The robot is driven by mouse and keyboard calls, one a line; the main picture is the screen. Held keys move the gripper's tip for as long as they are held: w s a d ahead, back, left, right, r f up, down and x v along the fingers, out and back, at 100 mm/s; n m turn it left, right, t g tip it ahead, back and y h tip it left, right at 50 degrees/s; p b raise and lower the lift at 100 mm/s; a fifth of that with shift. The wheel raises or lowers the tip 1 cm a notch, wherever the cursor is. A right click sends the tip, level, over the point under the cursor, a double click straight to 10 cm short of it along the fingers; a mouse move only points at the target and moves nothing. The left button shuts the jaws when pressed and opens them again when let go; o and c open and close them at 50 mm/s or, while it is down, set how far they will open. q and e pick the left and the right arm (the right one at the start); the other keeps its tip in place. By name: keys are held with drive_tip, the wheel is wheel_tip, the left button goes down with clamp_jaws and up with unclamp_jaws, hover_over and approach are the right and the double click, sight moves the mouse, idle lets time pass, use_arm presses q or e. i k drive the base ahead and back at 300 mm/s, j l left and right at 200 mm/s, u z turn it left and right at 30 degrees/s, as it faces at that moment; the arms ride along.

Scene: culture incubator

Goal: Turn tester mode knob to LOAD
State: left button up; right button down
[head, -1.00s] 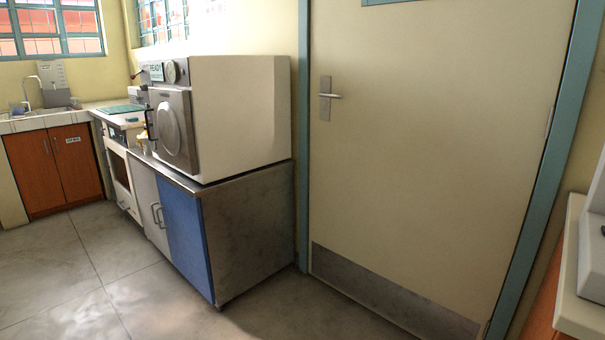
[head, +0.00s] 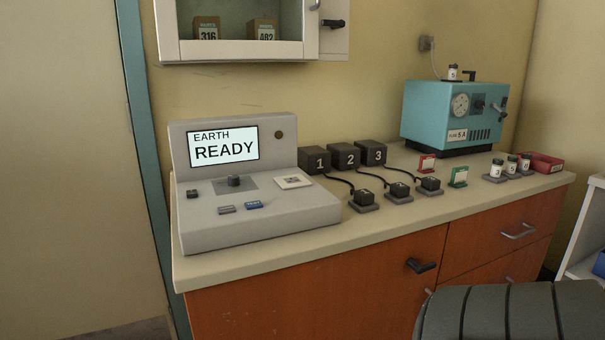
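The tester (head: 262,226) is a grey console on the left end of the counter. Its screen (head: 223,147) reads "EARTH" and "READY". A dark knob (head: 235,181) sits on a darker grey plate on its sloped top and looks like the mode knob; its marks are too small to read. Neither of my grippers is in view.
Black boxes numbered 1, 2 and 3 (head: 343,157) have cables to small black blocks (head: 398,190) right of the tester. A teal device (head: 452,115) stands behind. A wall cabinet (head: 240,49) hangs above. A dark ribbed chair-like shape (head: 515,312) is at lower right.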

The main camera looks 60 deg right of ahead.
sight(233, 180)
drive_tip(key=z, duration=1.4)
